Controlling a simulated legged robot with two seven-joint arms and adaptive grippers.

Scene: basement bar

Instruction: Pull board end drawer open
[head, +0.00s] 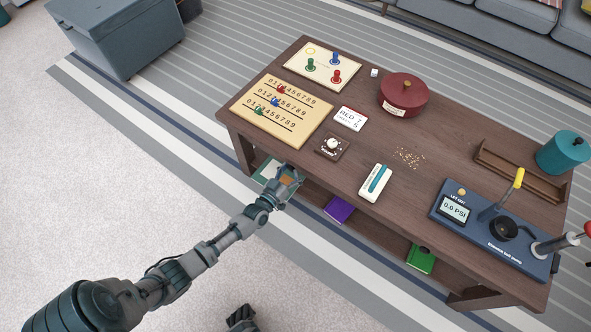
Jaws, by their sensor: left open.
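The long dark wooden table (357,154) runs diagonally across the view. The game boards lie on its left end: a cream board with pegs (322,64) and a tan number board (282,113). My left gripper (290,177) is open at the table's front side, below the number board's end. It covers part of the front there, and I cannot tell whether it touches anything. No drawer front or handle at the board end can be made out clearly.
Below the tabletop show a white-green item (268,171), a purple item (339,210) and a green item (421,259). On top stand a red lidded pot (403,93), a dial box (331,145) and a blue pump (487,234). A grey chest (122,45) stands behind left. Floor at left is clear.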

